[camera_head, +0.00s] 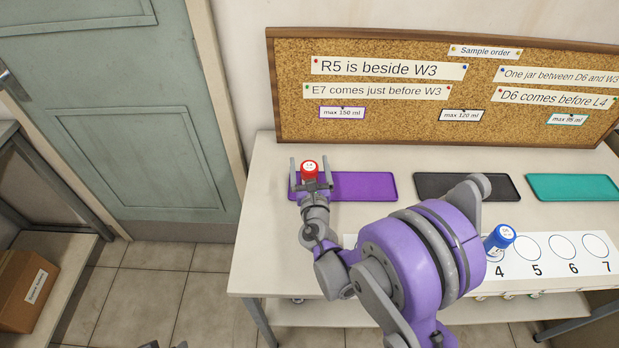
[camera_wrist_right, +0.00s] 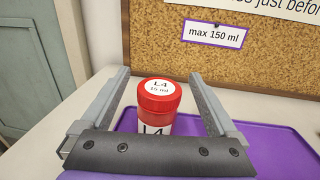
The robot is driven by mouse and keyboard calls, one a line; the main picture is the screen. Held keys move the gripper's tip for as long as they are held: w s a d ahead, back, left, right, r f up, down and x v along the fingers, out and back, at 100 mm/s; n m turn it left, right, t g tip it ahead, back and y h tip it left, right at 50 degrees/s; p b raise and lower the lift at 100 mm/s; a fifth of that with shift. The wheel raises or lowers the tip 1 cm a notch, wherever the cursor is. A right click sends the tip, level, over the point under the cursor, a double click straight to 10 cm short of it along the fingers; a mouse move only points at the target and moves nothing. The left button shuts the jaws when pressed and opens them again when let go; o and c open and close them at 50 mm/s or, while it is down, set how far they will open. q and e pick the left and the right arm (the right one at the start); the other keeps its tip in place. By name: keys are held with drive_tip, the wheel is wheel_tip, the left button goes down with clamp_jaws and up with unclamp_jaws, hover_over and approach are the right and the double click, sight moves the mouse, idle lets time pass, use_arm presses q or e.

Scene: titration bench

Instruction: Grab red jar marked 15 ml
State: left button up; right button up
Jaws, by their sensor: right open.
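The red jar (camera_head: 309,169) stands upright at the left end of the purple tray (camera_head: 368,186). My right gripper (camera_head: 311,168) is open, with one finger on each side of the jar. In the right wrist view the open fingers (camera_wrist_right: 160,85) stand apart from the jar, with a gap on both sides.
A black tray (camera_head: 440,181) and a teal tray (camera_head: 575,187) lie to the right. A blue jar (camera_head: 499,238) stands by slot 4 of the white numbered strip (camera_head: 550,268). The corkboard (camera_head: 400,100) rises behind the trays. My right arm covers the strip's left part.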

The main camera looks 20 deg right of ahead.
drive_tip(key=x, duration=0.3)
drive_tip(key=shift+s, duration=0.15)
clamp_jaws()
